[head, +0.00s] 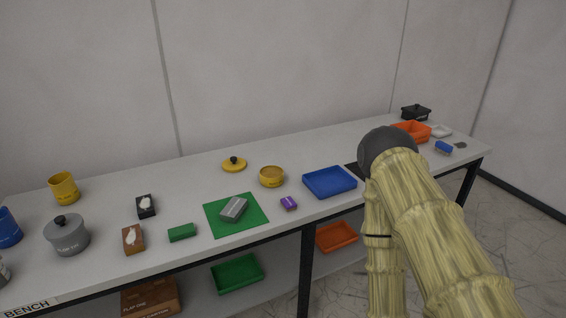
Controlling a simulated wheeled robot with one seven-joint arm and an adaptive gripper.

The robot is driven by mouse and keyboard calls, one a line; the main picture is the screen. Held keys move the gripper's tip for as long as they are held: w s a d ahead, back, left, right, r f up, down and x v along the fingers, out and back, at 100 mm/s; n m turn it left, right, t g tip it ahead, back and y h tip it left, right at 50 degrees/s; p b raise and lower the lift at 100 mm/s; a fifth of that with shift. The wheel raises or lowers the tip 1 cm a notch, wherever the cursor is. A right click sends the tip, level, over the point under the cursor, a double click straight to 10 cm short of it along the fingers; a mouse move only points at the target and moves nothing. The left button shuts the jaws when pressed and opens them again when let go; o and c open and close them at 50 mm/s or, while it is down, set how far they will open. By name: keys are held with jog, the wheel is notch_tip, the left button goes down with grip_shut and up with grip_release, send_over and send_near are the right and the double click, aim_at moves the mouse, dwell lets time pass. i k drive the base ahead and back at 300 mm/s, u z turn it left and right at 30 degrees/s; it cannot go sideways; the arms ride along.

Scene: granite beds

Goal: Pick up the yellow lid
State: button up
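The yellow lid (234,165) is a flat round disc with a dark knob on top. It lies on the bench toward the back, near the middle of the head view. A yellow round pot without a lid (271,177) stands just right of it and a little nearer, apart from it. My arm, with a bamboo-like surface and a dark round joint, rises at the right of the view, well to the right of the lid. My gripper cannot be made out in this view.
A green mat (250,220) with a grey block (234,209) lies in front of the lid. A blue tray (330,182) and purple block (289,203) are to its right. A grey lidded pot (67,236) and yellow mug (63,188) stand left. The bench around the lid is clear.

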aim_at(233, 164)
jog(key=z, duration=1.1)
jog(key=i, duration=0.85)
jog(key=u, duration=1.8)
